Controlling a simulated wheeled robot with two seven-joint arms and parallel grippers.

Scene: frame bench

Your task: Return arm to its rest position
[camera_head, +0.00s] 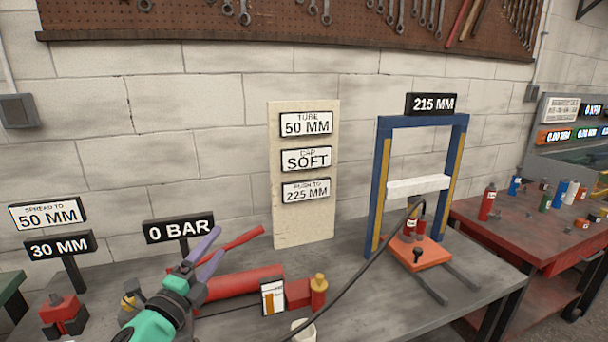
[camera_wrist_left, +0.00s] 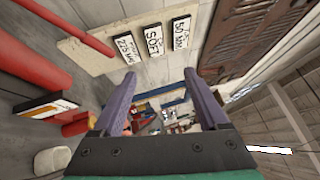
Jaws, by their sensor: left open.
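My left gripper (camera_head: 207,258) is open and empty above the left part of the grey bench (camera_head: 365,315). Its two purple fingers stand apart in the left wrist view (camera_wrist_left: 160,90), with nothing between them. In the head view it appears in front of the red pump cylinder (camera_head: 245,282) and its red handle (camera_head: 240,242); I cannot tell the gap to them. My right gripper does not show in either view.
A blue press frame (camera_head: 380,170) with an orange base (camera_head: 420,254) stands at right, with a black hose (camera_head: 362,270) running to it. A sign board (camera_head: 305,225) leans on the wall. A white cup (camera_head: 303,330) and red spreader (camera_head: 62,312) stand in front.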

